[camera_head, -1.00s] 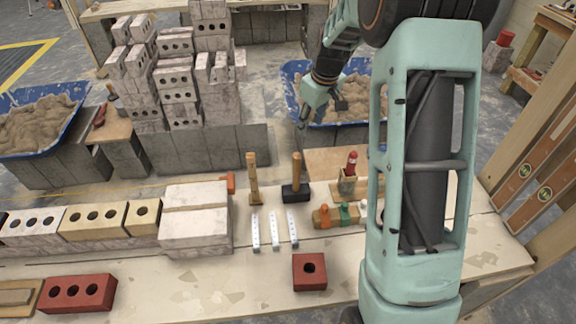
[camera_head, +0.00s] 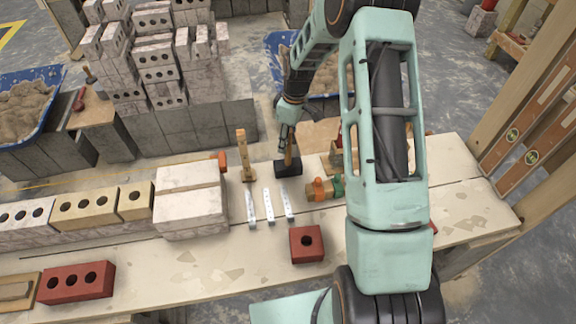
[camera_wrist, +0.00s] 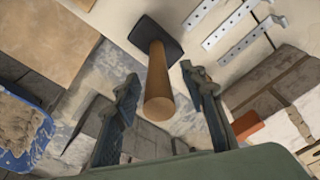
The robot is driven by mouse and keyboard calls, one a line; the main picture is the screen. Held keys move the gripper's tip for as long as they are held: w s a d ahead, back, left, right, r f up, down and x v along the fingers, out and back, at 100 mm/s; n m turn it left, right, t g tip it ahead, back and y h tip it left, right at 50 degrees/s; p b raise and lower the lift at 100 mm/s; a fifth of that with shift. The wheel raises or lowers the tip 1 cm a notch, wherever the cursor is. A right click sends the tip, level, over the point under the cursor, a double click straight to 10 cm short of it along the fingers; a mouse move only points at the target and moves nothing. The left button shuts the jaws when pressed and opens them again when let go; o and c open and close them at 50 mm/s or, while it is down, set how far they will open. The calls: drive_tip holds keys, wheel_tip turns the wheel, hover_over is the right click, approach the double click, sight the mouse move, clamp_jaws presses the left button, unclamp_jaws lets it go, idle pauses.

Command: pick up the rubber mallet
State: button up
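The rubber mallet has a black head (camera_head: 288,167) resting on the bench near its back edge, with its wooden handle standing upright. In the wrist view the black head (camera_wrist: 150,35) is at the top, and the tan handle (camera_wrist: 159,95) points toward the camera. My gripper (camera_head: 289,131) is at the upper part of the handle in the head view, partly covering it. In the wrist view my gripper (camera_wrist: 165,88) is open, with one finger on each side of the handle and visible gaps between. It is not gripping the handle.
A wooden-handled tool (camera_head: 243,158) stands just left of the mallet. Metal strips (camera_head: 268,206) lie in front, and orange and green items (camera_head: 325,188) are to the right. A red brick (camera_head: 306,243) and stacked pale blocks (camera_head: 190,205) are on the bench.

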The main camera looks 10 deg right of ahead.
sight(288, 152)
drive_tip(key=shift+w+a+f, duration=0.15)
drive_tip(key=shift+f, duration=1.2)
drive_tip(key=shift+c, duration=0.4)
drive_tip(key=shift+r, duration=0.1)
clamp_jaws()
